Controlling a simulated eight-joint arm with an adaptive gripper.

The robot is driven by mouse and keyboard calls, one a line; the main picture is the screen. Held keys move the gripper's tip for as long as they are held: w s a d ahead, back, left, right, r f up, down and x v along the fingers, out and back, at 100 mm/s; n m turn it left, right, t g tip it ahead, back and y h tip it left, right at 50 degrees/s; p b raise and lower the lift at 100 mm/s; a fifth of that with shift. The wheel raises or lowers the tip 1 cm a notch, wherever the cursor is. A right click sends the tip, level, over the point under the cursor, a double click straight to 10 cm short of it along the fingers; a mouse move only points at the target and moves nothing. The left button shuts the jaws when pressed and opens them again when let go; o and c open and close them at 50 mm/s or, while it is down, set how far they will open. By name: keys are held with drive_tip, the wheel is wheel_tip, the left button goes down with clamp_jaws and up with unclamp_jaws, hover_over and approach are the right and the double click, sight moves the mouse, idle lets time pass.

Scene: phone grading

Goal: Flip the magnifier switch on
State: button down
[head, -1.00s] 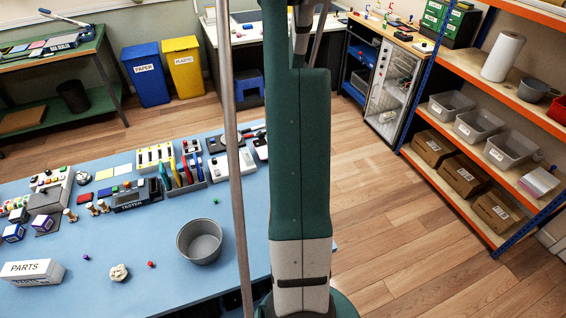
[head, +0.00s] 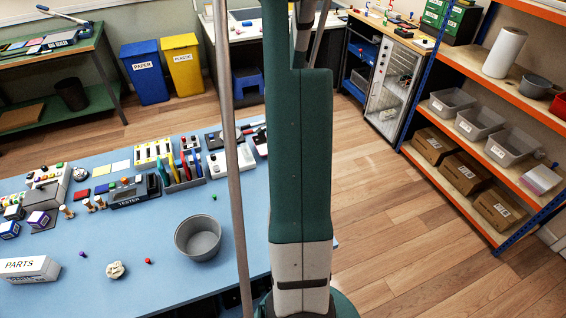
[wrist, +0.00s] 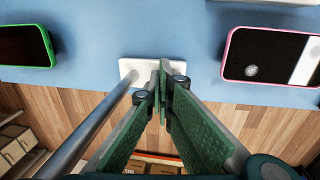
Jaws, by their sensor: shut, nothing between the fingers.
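My gripper (wrist: 165,88) is shut and empty in the wrist view, its green fingers together. The fingertips overlap a small white block or plate (wrist: 138,67) near the blue table's edge; I cannot tell whether they touch it. A grey metal rod (wrist: 95,128) runs up to the left part of this white piece. I cannot make out a magnifier lens or a switch lever, so its on or off state is not visible. In the head view my arm hides the gripper and part of the table's right end.
In the wrist view, a green-framed phone (wrist: 24,46) lies left and a pink-framed phone (wrist: 272,55) lies right. In the head view, the blue table (head: 130,225) holds a grey bowl (head: 198,238), a PARTS box (head: 28,268) and a tester (head: 134,193).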

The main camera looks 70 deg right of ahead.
drive_tip(key=shift+s+a+f, duration=0.35)
drive_tip(key=shift+a+f, duration=0.05)
drive_tip(key=shift+w+d+r, duration=0.15)
drive_tip(key=shift+w+d, duration=0.45)
drive_tip(key=shift+r, duration=0.15)
drive_tip(key=shift+w+d+r, duration=0.15)
drive_tip(key=shift+r, duration=0.2)
wheel_tip(320, 180, up, 11)
drive_tip(key=shift+w+d+r, duration=0.15)
drive_tip(key=shift+w+d, duration=0.2)
idle(0.3)
idle(0.4)
